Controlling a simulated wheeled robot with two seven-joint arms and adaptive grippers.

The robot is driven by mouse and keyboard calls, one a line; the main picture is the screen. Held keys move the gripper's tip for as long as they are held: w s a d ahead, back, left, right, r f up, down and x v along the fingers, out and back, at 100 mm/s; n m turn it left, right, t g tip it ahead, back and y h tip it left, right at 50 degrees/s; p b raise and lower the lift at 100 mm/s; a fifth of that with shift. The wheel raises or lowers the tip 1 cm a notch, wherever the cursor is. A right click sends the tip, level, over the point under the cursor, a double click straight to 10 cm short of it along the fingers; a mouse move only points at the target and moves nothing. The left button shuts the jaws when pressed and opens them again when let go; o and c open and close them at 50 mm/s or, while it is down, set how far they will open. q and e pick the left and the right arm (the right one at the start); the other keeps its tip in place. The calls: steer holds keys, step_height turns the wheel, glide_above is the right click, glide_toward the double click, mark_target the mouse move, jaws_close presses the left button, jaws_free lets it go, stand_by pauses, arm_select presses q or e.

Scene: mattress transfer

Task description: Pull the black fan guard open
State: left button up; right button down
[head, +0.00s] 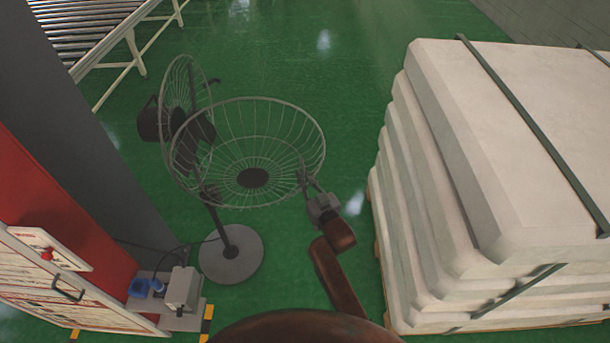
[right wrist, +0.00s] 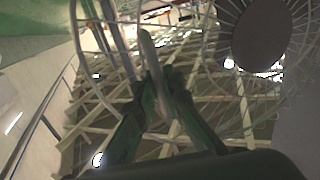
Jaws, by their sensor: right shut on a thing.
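The black fan guard (head: 253,178) is a round wire cage with a dark centre disc. In the head view it stands swung out from the pedestal fan (head: 187,128), tilted like a bowl, its left side at the fan head. My right gripper (head: 308,180) is shut on the guard's wire rim at its right side. In the right wrist view the gripper's fingers (right wrist: 160,88) are close together around a wire, and the guard's disc (right wrist: 262,35) shows at the upper right. The exact contact is partly hidden by the fingers. My left gripper is in neither view.
The fan's round base (head: 231,258) stands on the green floor. A stack of white mattresses (head: 500,150) with dark straps is close at the right. A red and grey cabinet (head: 60,190) is at the left, a roller conveyor (head: 90,35) at the upper left. Floor behind the fan is clear.

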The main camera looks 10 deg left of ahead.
steer(key=shift+r, duration=0.1)
steer(key=c, duration=2.3)
jaws_free()
steer(key=shift+c, duration=0.2)
steer(key=shift+s+d, duration=0.2)
steer(key=v, duration=1.1)
steer(key=shift+s, duration=0.25)
